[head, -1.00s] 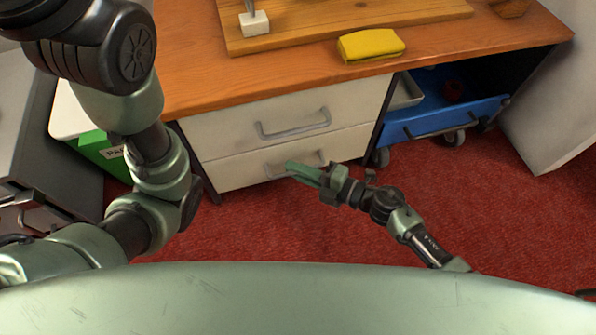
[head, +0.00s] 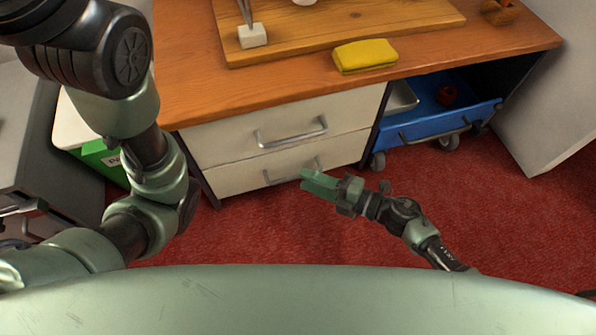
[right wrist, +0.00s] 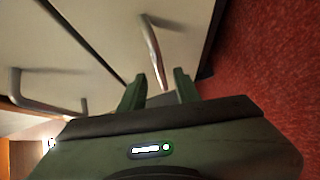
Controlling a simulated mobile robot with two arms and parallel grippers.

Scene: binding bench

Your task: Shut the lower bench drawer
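The lower bench drawer (head: 235,180) has a cream front with a grey bar handle (head: 277,178). Its front looks about flush with the upper drawer (head: 222,143); I see no clear gap. My right gripper (head: 304,181) is open and empty, in front of the right part of the lower drawer, hiding part of the handle. In the right wrist view, the lower handle (right wrist: 152,50) appears ahead of the parted fingers (right wrist: 160,88). I cannot tell whether they touch it. My left arm shows at the left; its gripper is out of view.
The wooden bench top (head: 290,92) holds a yellow folded cloth (head: 365,55) and a board (head: 330,30) with a white block (head: 252,36). A blue trolley (head: 430,122) stands under the bench, right of the drawers. Red floor (head: 400,240) is clear in front.

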